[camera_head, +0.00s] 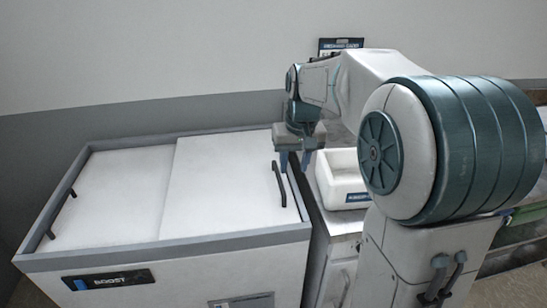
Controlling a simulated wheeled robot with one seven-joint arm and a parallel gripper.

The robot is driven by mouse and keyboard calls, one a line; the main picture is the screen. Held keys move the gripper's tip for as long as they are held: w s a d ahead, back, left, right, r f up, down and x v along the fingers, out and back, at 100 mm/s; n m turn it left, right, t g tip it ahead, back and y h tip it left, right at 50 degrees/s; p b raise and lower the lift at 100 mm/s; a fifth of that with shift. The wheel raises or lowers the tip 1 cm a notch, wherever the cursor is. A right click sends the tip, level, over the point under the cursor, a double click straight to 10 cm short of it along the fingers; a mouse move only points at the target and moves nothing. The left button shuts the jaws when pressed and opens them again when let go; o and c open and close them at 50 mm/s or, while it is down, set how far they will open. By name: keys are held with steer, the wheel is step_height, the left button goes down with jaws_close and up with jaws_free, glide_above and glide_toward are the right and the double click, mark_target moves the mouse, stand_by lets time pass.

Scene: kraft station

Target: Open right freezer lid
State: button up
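The chest freezer (180,245) stands at the left with a grey rim and two flat white lids. The right lid (222,190) lies flat and closed, overlapping the left lid (115,195). The right lid's dark handle (279,184) runs along its right edge. My gripper (295,168) points down at the freezer's right rim, near the far end of that handle. Its two fingers are apart with nothing visible between them. I cannot tell whether a finger touches the handle.
A white bin (343,182) with a blue label sits on a counter just right of the freezer, close to my gripper. The left lid has a dark handle (60,214) at its left side. A grey and white wall (150,60) stands behind. My arm hides much of the right side.

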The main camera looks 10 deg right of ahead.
steer(key=g+y+p, duration=0.1)
steer(key=y+p, duration=0.1)
steer(key=p, duration=0.1)
glide_above(280, 179)
steer(key=d, duration=0.3)
steer(key=d+x, duration=0.1)
steer(key=x, duration=0.2)
steer(key=p+x, duration=0.1)
steer(key=x, duration=1.2)
steer(key=shift+s+f+p, duration=0.1)
steer(key=shift+f+p, duration=0.25)
jaws_close()
